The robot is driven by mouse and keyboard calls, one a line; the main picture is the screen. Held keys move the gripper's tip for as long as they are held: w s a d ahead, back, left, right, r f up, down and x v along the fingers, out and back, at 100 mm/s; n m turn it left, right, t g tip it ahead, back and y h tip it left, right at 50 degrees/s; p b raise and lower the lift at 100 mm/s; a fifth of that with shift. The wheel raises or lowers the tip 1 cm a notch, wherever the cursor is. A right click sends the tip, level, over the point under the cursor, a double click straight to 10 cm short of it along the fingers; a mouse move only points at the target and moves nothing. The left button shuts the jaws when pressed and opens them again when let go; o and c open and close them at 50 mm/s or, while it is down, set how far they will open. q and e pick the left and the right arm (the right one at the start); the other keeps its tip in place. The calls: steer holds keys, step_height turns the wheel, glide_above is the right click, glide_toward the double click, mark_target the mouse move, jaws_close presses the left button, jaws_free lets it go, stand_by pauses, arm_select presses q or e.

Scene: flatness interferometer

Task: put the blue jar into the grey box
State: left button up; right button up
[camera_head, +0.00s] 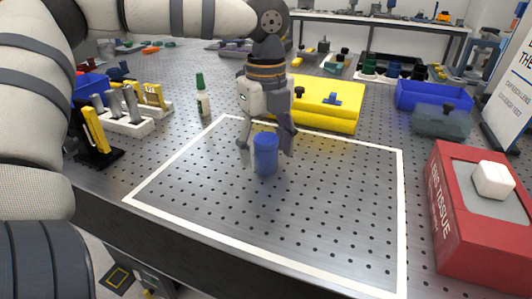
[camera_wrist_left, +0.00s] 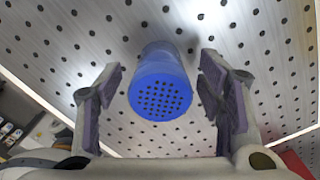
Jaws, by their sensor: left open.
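The blue jar (camera_head: 266,153) stands upright on the perforated metal table, inside the white outline. My left gripper (camera_head: 267,146) points down over it, open, with one finger on each side of the jar. In the left wrist view the jar (camera_wrist_left: 160,83) shows its dotted top between the two spread fingers, with a gap on both sides. I cannot make out a plainly grey box; a dark grey-green, see-through box (camera_head: 440,121) stands at the right. My right gripper is not in view.
A yellow case (camera_head: 322,103) lies behind the gripper. A blue bin (camera_head: 433,95) stands at the back right and a red tissue box (camera_head: 470,235) at the right front. A green-capped bottle (camera_head: 202,97) is left of the gripper. The outlined area right of the jar is clear.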

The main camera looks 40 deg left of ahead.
arm_select(q)
steer(key=c, duration=1.4)
steer(key=shift+r, duration=0.15)
